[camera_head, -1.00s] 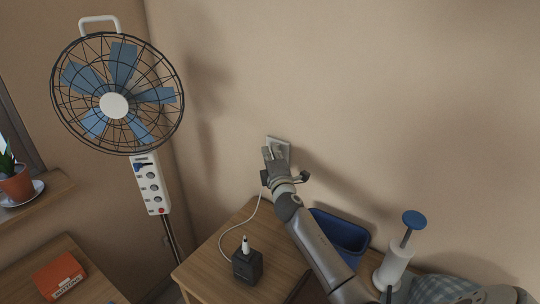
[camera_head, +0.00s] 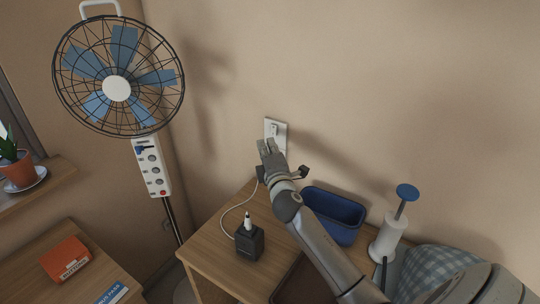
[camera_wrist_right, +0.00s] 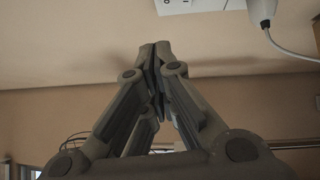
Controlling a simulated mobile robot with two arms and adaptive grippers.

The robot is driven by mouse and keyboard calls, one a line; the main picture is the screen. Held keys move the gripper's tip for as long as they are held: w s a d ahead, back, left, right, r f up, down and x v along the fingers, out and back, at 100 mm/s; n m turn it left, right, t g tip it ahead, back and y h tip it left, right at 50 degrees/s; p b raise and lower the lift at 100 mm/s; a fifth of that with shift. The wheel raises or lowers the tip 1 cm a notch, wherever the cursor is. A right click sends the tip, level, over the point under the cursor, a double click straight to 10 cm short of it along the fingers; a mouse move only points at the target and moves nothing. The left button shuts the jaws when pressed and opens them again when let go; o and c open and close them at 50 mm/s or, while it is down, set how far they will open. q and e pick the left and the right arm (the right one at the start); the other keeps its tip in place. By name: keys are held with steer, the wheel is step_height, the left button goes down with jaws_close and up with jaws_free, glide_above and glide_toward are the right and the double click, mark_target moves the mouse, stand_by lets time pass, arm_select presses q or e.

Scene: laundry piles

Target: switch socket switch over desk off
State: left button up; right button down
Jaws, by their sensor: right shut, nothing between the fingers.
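The white socket plate with its switch (camera_head: 274,128) is on the wall above the wooden desk (camera_head: 205,258). The plate also shows at the top edge of the right wrist view (camera_wrist_right: 190,5), mostly cut off, with a white plug and cable (camera_wrist_right: 262,12) to its right. My right gripper (camera_head: 267,146) is shut and empty, its fingertips pointing up just below and left of the plate's middle in the head view. In the wrist view its fingertips (camera_wrist_right: 156,50) meet below the plate, with a visible gap. The fingers partly hide the plate's lower part. My left gripper is out of view.
The wall above is clear.

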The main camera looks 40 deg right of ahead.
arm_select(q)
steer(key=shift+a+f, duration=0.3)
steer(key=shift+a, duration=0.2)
arm_select(e)
steer(key=v, duration=0.2)
steer(key=r+v, duration=0.1)
steer(key=v, duration=0.1)
steer(key=shift+s+a, duration=0.2)
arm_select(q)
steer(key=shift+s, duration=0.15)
arm_select(e)
steer(key=shift+f, duration=0.1)
